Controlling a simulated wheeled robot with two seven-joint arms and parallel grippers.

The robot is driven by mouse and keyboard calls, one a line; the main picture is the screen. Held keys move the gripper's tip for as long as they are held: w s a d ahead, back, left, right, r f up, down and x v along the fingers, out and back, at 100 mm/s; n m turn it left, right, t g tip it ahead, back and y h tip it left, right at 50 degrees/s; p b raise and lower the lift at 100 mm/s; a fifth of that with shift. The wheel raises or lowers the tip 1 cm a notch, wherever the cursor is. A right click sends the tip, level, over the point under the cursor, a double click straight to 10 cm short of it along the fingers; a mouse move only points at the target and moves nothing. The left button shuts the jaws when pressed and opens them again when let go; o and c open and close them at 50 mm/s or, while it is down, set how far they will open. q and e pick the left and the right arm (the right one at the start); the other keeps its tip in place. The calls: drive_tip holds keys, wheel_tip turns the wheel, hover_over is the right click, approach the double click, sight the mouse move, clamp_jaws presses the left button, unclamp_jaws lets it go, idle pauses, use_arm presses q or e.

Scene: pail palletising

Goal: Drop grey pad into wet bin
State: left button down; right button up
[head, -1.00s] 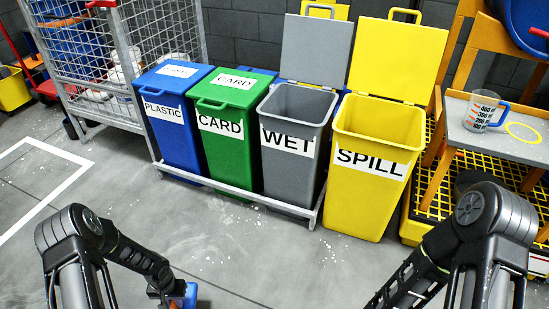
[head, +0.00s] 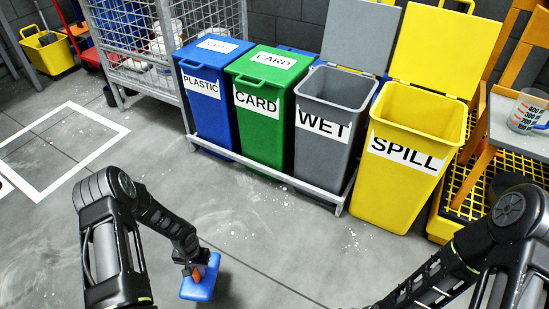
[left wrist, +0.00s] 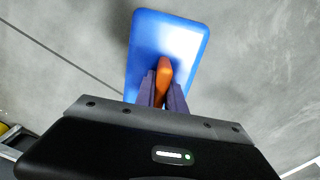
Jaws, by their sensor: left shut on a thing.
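My left gripper (head: 195,268) is shut on the orange grip (left wrist: 164,72) of a blue flat pad-like thing (head: 205,284); its blue slab also shows in the left wrist view (left wrist: 184,45). It is held in front of the bins, apart from them. I see no grey pad. The grey WET bin (head: 318,152) stands between the green CARD bin and the yellow SPILL bin, its lid (head: 361,36) raised and its mouth open. My right arm shows at the lower right, but its gripper is out of the frame.
The blue PLASTIC bin (head: 208,112) and green CARD bin (head: 262,135) have closed lids. The yellow SPILL bin (head: 395,190) is open. A low metal rail (head: 270,174) runs along the bins' front. A wire cage (head: 142,58) stands left. The floor before the bins is clear.

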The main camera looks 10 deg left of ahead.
use_arm(q)
drive_tip(key=w+d+r, duration=0.1)
drive_tip(key=w+r, duration=1.2)
drive_tip(key=r, duration=0.3)
drive_tip(key=w+d+r, duration=0.1)
drive_tip(key=d+r, duration=0.4)
drive_tip(key=r, duration=0.3)
drive_tip(key=w+d+r, duration=0.2)
drive_tip(key=d+r, duration=0.3)
drive_tip(key=r, duration=0.4)
drive_tip(key=w+d+r+m, duration=0.1)
drive_tip(key=d+r, duration=0.4)
drive_tip(key=r, duration=0.3)
drive_tip(key=shift+w+d+r, duration=0.2)
drive_tip(key=shift+w+r, duration=0.05)
drive_tip(key=shift+r, duration=0.1)
